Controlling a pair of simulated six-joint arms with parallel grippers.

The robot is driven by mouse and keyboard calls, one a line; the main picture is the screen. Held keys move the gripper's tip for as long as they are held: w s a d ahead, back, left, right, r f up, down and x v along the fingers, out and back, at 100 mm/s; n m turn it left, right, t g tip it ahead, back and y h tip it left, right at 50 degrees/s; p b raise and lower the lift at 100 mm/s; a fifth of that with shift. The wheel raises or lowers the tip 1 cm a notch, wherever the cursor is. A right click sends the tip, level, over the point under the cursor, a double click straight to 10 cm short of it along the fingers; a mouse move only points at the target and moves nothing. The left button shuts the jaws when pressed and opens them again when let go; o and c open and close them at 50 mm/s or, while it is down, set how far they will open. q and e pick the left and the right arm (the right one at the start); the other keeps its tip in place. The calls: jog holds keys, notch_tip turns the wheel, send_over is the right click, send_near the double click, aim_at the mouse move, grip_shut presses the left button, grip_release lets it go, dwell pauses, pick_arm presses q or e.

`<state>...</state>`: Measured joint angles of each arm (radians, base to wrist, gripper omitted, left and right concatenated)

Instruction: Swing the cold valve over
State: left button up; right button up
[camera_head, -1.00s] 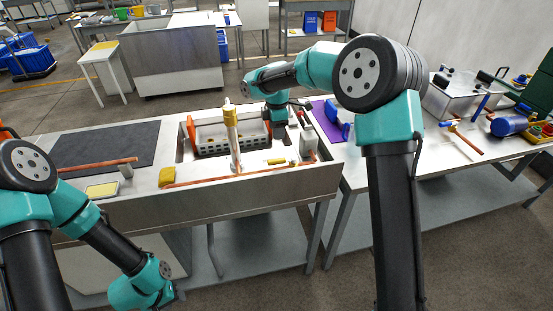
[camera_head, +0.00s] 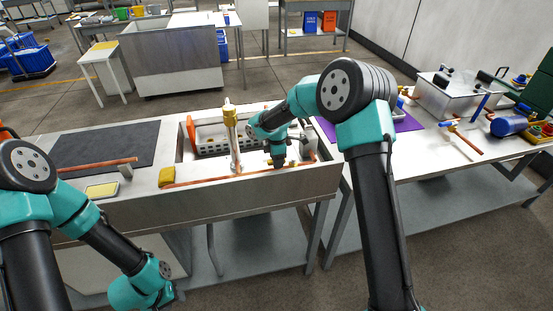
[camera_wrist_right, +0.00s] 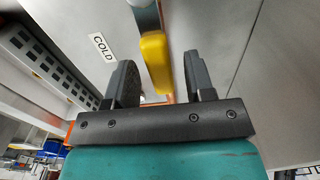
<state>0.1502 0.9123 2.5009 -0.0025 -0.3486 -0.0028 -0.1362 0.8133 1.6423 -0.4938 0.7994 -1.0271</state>
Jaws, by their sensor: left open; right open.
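The cold valve's yellow lever (camera_wrist_right: 157,62) lies between the two fingers of my right gripper (camera_wrist_right: 160,82) in the right wrist view. The fingers are open, with a gap on either side of the lever. In the head view my right gripper (camera_head: 279,164) points down at the sink's front ledge and hides most of the lever. A small brass-yellow fitting (camera_head: 291,163) shows just right of it. My left arm hangs low at the left; its gripper is not in view.
Copper pipe (camera_head: 215,179) runs along the front ledge. A grey perforated basket (camera_head: 209,138) sits in the sink behind.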

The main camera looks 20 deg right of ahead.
jog(key=shift+c, duration=0.5)
grip_shut()
